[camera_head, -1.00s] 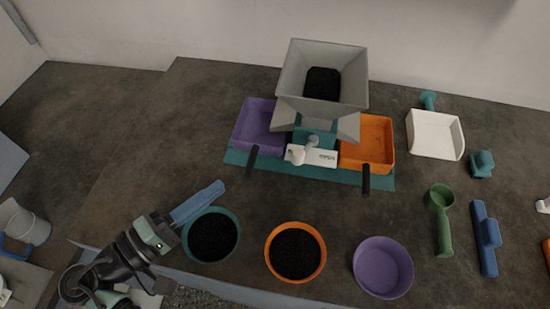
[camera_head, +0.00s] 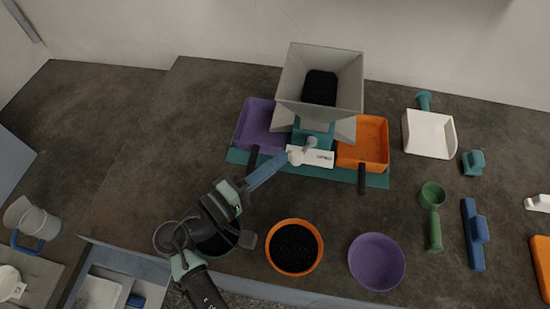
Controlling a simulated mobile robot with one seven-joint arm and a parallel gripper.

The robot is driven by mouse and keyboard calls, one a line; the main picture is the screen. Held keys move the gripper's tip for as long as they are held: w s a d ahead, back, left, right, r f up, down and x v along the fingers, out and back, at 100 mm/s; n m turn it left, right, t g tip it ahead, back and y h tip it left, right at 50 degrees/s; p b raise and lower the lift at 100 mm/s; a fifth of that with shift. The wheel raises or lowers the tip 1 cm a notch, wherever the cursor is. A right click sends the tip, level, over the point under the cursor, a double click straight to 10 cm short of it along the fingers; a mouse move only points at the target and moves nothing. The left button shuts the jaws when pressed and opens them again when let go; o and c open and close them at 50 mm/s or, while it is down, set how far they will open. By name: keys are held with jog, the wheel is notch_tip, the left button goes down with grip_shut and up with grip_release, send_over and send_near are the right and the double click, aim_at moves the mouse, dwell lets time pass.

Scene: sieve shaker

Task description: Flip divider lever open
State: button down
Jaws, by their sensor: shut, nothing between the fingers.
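The divider has a grey hopper (camera_head: 320,82) holding black grains, above a teal body and base (camera_head: 345,174). The white lever (camera_head: 296,157) sticks out at its front, next to a white label plate (camera_head: 319,159). A purple tray (camera_head: 257,128) is on the left and an orange tray (camera_head: 363,142) on the right. My gripper (camera_head: 283,157) is shut, with its blue fingertips right at the left side of the lever. I cannot tell whether they touch it.
A teal bowl under my arm is mostly hidden. An orange bowl of black grains (camera_head: 294,247) and an empty purple bowl (camera_head: 376,261) stand in front. A green scoop (camera_head: 432,215), a blue tool (camera_head: 473,235) and a white pan (camera_head: 429,134) lie right.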

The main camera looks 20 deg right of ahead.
jog(key=shift+s, duration=0.15)
jog(key=shift+s+d+n+t+p, duration=0.2)
jog(key=shift+n+t+p, duration=0.1)
jog(key=shift+n+t, duration=0.15)
jog(key=shift+s+n+t+y, duration=0.35)
jog(key=shift+t+y, duration=0.15)
jog(key=shift+t, duration=0.25)
jog(key=shift+s+d+p, duration=0.4)
jog(key=shift+s+p, duration=0.15)
jog(key=shift+s, duration=0.05)
jog(key=shift+n+t+y, duration=0.6)
jog(key=shift+n+t, duration=0.1)
jog(key=shift+t, duration=0.2)
jog(key=s+d, duration=0.3)
jog(key=d, duration=0.1)
jog(key=shift+s, duration=0.25)
